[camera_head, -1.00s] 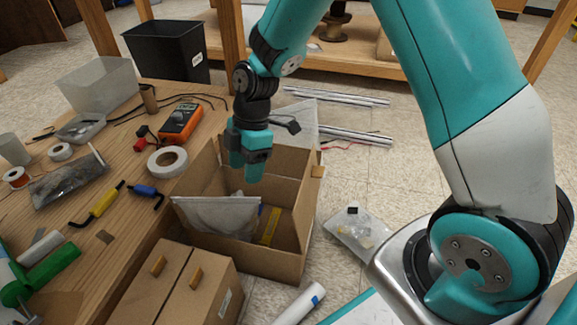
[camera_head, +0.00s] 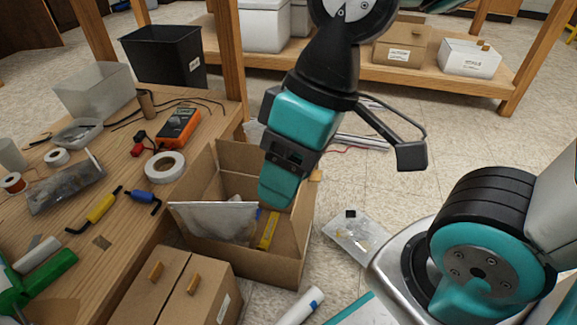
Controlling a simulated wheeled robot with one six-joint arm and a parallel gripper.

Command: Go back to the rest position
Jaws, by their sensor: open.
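The gripper is open. My arm comes down from the top of the picture, with its wrist large and near the camera. A clear bag (camera_head: 215,222) and a yellow object (camera_head: 269,230) are inside the box below the fingers.
The wooden workbench (camera_head: 122,228) at left holds an orange multimeter (camera_head: 179,128), white tape (camera_head: 166,165) and hex keys. A plastic bag (camera_head: 357,236) lies on the floor right of the box. A shelf (camera_head: 430,80) stands behind. Floor (camera_head: 450,135) at right is open.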

